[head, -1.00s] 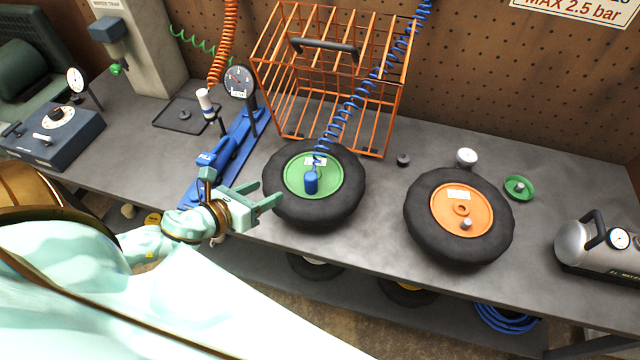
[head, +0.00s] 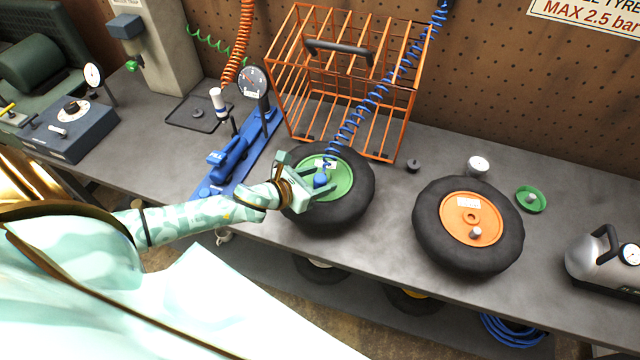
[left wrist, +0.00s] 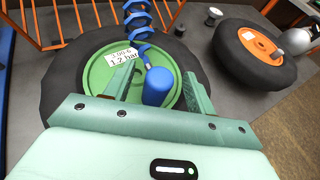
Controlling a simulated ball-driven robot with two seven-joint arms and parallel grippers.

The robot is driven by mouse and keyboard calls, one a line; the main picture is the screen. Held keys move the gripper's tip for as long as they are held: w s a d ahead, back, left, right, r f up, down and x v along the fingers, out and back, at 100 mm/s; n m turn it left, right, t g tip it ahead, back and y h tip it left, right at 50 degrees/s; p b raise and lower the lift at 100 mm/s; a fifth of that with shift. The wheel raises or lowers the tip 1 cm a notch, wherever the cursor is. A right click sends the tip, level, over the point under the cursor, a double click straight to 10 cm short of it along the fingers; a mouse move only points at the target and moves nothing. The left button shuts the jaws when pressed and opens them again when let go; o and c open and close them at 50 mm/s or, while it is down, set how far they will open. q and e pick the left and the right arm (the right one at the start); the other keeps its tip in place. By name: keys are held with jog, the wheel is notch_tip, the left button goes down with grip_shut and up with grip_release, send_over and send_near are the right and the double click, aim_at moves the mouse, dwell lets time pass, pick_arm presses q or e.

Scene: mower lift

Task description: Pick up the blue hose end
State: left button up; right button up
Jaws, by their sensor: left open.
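The blue hose end (head: 320,181) is a blue cylinder at the bottom of a coiled blue hose (head: 352,119). It is over the green hub (head: 341,183) of the left black tyre (head: 357,207). In the head view the gripper hides part of the hose end. My right gripper is not in view.
An orange wire cage (head: 393,129) stands behind the tyre. A blue stand (head: 240,150) with a gauge (head: 252,82) is to the left. A tyre with an orange hub (head: 470,218) lies to the right. Bare bench (head: 395,205) shows between the tyres.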

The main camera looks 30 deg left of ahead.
aim_at(325, 178)
pick_arm(q)
jog(key=x, duration=0.3)
jog(key=shift+f, duration=0.1)
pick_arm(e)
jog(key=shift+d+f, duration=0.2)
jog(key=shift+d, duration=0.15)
pick_arm(q)
grip_shut()
